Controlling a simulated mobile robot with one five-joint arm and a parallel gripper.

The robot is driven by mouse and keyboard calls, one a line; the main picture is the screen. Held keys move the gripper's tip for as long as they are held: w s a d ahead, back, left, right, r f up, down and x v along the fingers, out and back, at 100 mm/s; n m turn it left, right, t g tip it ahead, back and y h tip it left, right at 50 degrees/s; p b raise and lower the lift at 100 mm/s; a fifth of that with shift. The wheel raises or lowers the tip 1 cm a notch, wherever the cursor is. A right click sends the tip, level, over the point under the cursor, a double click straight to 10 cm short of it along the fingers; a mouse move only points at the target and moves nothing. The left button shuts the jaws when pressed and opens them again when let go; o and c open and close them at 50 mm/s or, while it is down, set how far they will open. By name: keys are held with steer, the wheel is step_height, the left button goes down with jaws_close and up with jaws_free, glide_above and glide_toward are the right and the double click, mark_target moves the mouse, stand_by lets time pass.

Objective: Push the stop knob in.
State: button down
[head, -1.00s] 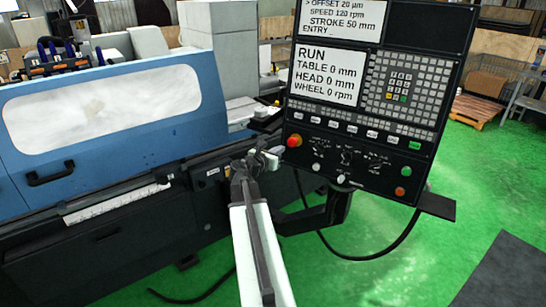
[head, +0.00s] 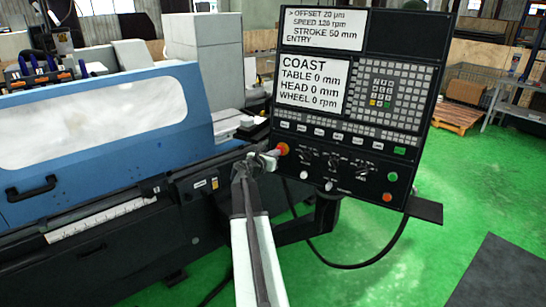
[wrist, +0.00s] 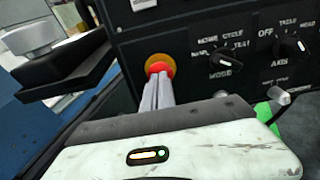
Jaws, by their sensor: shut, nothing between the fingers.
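The stop knob (head: 283,148) is a red-orange mushroom button with a yellow ring, low on the left side of the black control panel. In the wrist view the knob (wrist: 160,62) shows just beyond my fingertips, its lower part hidden by them. My gripper (head: 275,153) is shut and empty, its tips at the knob's face. In the wrist view my gripper (wrist: 158,82) overlaps the knob's lower edge and appears to touch it. The panel's lower screen (head: 312,83) reads COAST, with table, head and wheel at 0.
Selector knobs (wrist: 224,59) sit right of the stop knob. Green and orange buttons (head: 387,197) are at the panel's lower right. A blue machine cover (head: 95,120) stands to the left. A black ledge (head: 424,209) juts from the panel's lower right corner.

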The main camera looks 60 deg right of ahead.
steer(key=shift+d, duration=0.35)
steer(key=a+r+p, duration=0.2)
steer(key=a, duration=1.1)
steer(key=shift+s+a+r+p, duration=0.2)
steer(key=shift+s+a+p, duration=0.15)
steer(key=shift+s+a, duration=0.1)
